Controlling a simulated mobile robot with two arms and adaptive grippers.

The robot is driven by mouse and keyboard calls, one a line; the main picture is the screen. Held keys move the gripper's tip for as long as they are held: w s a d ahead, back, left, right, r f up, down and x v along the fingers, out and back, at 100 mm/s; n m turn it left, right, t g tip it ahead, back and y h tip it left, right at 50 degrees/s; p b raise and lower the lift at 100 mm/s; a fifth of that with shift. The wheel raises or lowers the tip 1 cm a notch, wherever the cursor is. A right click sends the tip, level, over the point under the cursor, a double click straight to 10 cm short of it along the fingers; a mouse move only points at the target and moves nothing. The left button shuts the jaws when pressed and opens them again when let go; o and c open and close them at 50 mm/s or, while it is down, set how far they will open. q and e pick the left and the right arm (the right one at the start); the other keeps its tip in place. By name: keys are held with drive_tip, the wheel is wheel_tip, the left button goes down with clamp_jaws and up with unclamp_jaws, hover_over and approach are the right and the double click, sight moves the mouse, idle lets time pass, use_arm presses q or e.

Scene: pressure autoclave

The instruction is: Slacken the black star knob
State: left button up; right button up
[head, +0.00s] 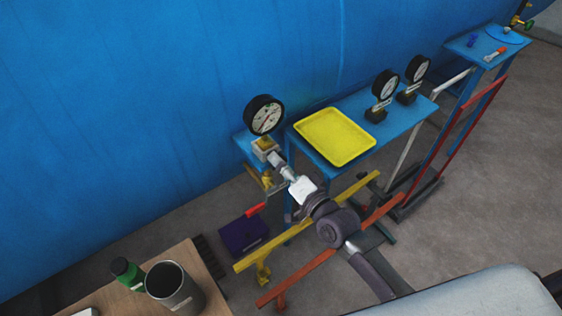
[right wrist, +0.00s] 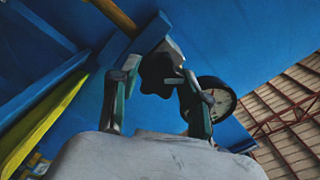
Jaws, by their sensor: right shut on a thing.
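The black star knob (right wrist: 158,72) shows in the right wrist view between the two fingers of my right gripper (right wrist: 161,80). The fingers are shut on it from either side. In the head view my right gripper (head: 276,163) reaches up to the small blue stand, just below the round black-rimmed gauge (head: 264,115). The knob cannot be made out there, as the gripper and the fitting cover it. The gauge also shows right of the knob in the right wrist view (right wrist: 217,98). My left gripper is not in view.
A yellow tray (head: 335,137) lies on the blue table, with two more gauges (head: 385,86) (head: 417,70) to its right. Yellow (head: 305,224) and orange (head: 330,251) rails lie below my right arm. A wooden table with a green bottle (head: 127,272) and metal cup (head: 172,286) stands lower left.

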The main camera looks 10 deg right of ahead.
drive_tip(key=shift+n+p, duration=0.3)
drive_tip(key=shift+n, duration=0.8)
drive_tip(key=shift+f, duration=0.1)
drive_tip(key=o, duration=1.1)
drive_tip(key=v, duration=1.2)
